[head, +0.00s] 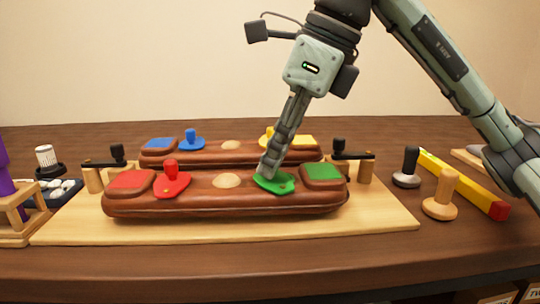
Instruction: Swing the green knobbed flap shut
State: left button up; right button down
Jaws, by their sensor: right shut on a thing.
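The green knobbed flap (274,184) lies on the front brown saddle-like body (225,203), towards its right end, just left of a green pad (323,174). My right gripper (268,171) reaches down from above and is shut on the flap's knob, which the fingers hide. The flap's pointed end faces right and down. I cannot tell from this view how far the flap is turned. My left gripper is not in view.
A red knobbed flap (172,185) is at the left of the same body. Behind stands a second brown body with a blue knobbed flap (191,144) and a yellow one (266,138). Wooden posts with black handles flank them. A wooden stamp (441,202) and a yellow level (455,180) lie right.

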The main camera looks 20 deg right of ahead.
jog(key=shift+s+d+m+t+h, duration=0.15)
jog(key=shift+d+m+h, duration=0.1)
jog(key=shift+m, duration=0.5)
jog(key=shift+w+d+m+t+h, duration=0.1)
jog(key=shift+m+t+h, duration=0.1)
jog(key=shift+m, duration=0.6)
jog(key=shift+s+d+m+t+h, duration=0.15)
jog(key=shift+d+m+h, duration=0.1)
jog(key=shift+m, duration=0.5)
jog(key=c, duration=1.5)
grip_release()
jog(key=v, duration=1.2)
